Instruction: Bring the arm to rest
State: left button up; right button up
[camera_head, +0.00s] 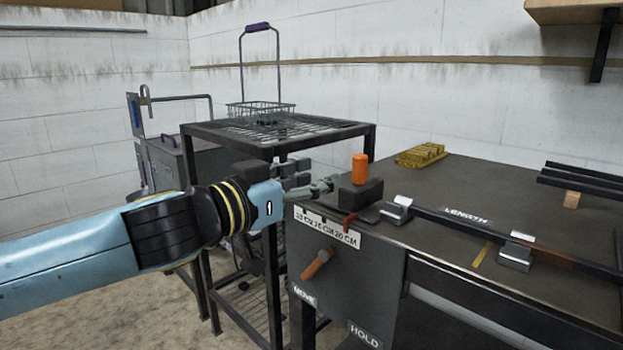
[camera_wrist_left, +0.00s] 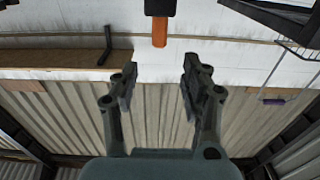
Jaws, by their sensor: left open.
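My left arm comes in from the left of the head view. Its gripper (camera_head: 316,182) is in front of the bench's left end, close to a dark block (camera_head: 360,194) with an upright orange knob (camera_head: 360,168). In the left wrist view the gripper (camera_wrist_left: 158,82) has its two fingers apart with nothing between them. An orange piece on a dark part (camera_wrist_left: 160,32) shows ahead of the fingers, apart from them. My right gripper is not in view.
The workbench (camera_head: 450,190) carries a long dark bar in metal clamps (camera_head: 515,252) and yellow pieces (camera_head: 421,154). An orange lever (camera_head: 317,263) sticks out from its front panel. Behind my gripper stands a mesh-topped rack (camera_head: 300,125) with a wire basket (camera_head: 262,108).

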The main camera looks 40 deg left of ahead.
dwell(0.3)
